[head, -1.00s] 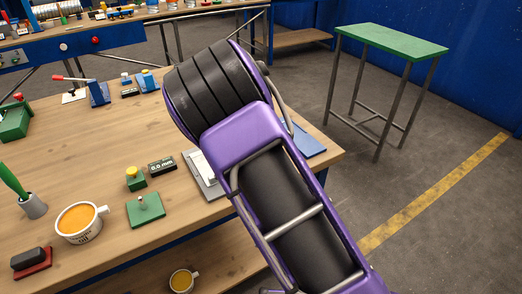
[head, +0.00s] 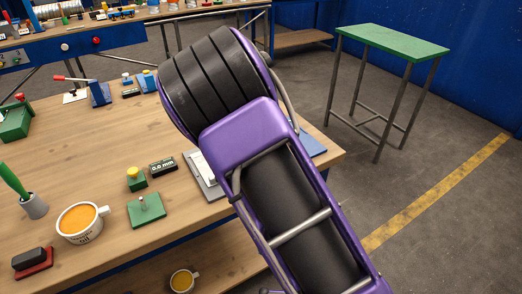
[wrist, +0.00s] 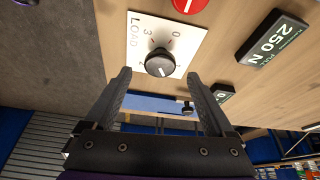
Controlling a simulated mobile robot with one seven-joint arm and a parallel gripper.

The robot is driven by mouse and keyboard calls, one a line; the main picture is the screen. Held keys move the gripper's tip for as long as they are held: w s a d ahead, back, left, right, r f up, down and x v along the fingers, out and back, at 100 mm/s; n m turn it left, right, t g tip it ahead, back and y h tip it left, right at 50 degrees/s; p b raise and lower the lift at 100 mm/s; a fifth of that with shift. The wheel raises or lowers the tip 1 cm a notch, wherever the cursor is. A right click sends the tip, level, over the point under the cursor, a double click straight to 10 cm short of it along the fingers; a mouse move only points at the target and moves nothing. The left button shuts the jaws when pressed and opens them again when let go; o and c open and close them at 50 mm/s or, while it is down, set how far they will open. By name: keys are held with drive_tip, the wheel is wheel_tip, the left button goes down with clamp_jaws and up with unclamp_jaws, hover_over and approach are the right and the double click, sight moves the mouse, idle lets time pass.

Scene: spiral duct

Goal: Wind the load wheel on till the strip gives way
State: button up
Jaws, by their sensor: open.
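The load wheel is a round black knob (wrist: 160,62) on a white plate (wrist: 138,55) marked LOAD with numbers around it, in the wrist view. My gripper (wrist: 160,82) is open, its two dark fingers apart on either side just below the knob in the picture. Nothing is seen between the fingertips, and I cannot tell whether they touch the knob. A black display (wrist: 272,38) beside the plate reads 250 N. I cannot make out the strip. In the head view my arm covers the wheel and the gripper.
A red round part (wrist: 190,4) lies above the plate. A blue part (wrist: 150,103) with a small black knob (wrist: 187,108) and another display (wrist: 223,95) lie below. The wooden bench (head: 95,120) holds an orange-filled cup (head: 82,222) and small green fixtures. A green-topped table (head: 393,42) stands apart.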

drive_tip(key=v, duration=1.4)
drive_tip(key=shift+p, duration=0.35)
